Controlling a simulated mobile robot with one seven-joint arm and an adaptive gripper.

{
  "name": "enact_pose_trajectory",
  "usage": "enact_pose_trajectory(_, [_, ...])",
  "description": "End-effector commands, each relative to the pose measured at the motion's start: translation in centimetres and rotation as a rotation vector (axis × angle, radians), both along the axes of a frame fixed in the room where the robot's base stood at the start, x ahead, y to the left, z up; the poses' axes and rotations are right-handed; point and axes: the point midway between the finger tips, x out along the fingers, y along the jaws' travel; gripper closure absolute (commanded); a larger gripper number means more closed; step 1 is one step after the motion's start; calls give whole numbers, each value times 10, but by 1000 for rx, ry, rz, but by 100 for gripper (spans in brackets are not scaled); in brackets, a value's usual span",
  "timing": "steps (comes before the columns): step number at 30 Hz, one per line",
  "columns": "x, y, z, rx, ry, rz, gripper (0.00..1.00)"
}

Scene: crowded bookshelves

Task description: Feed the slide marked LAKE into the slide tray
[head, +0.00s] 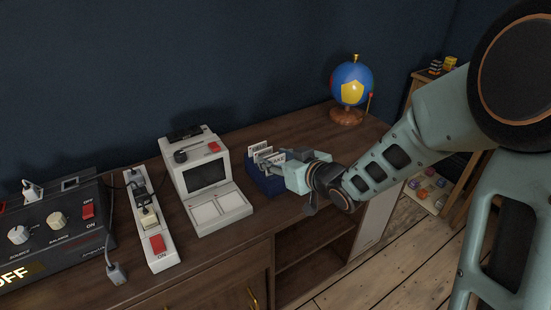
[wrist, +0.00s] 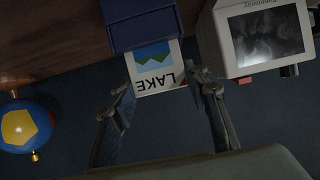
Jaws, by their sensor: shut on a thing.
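The slide marked LAKE (wrist: 157,72) is white-framed with a blue and green picture, and shows upside down in the wrist view. I cannot tell whether this box is the slide tray.
A white machine with a dark screen (head: 207,175) stands close left of the box. Further left are a power strip (head: 151,222) and a black control box (head: 50,235). A globe (head: 352,83) stands at the back right. Bare wood (head: 318,123) lies between box and globe.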

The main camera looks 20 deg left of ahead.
Motion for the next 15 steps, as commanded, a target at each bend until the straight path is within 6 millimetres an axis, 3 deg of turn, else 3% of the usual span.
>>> enact_pose_trajectory(15, [0,0,-14,0,0,0,68])
